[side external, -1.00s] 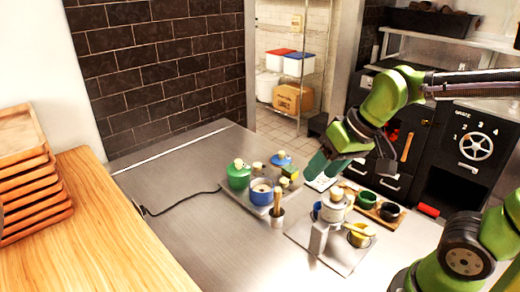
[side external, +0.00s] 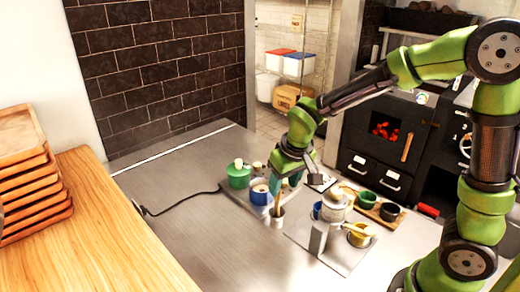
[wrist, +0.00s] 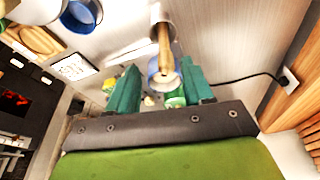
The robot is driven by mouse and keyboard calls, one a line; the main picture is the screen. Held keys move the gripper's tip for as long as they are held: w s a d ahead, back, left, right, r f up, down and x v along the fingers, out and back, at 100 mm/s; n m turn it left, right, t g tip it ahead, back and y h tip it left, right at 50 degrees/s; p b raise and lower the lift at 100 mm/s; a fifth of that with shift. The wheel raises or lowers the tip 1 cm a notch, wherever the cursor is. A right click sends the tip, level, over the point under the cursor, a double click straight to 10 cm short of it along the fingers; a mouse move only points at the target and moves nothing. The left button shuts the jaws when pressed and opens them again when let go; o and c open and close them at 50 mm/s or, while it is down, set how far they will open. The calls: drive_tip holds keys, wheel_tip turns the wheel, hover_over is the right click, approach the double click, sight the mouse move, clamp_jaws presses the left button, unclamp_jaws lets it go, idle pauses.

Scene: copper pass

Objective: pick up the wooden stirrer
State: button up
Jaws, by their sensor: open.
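The wooden stirrer (side external: 277,204) stands upright in a small grey cup (side external: 277,220) near the middle of the steel counter. In the wrist view the stirrer (wrist: 164,48) rises from the cup (wrist: 163,18), its end pointing toward my gripper. My gripper (side external: 286,182) is open and empty, just above the stirrer's upper part. In the wrist view its teal fingers (wrist: 160,68) stand on either side of the stirrer's near end. I cannot tell if that end is inside the jaws. In the side view, my fingers partly hide the stirrer's top.
A blue pot (side external: 259,193) and a green pot (side external: 238,176) stand close behind, left of the stirrer. A white-and-grey machine (side external: 333,208) and a yellow cup (side external: 359,236) stand to the right. A black cable (side external: 182,204) crosses the counter; its front left is clear.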

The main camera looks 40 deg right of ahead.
sight(277, 207)
drive_tip(key=x, duration=0.6)
drive_tip(key=shift+w+a+f, duration=0.2)
drive_tip(key=shift+w+a, duration=0.1)
clamp_jaws()
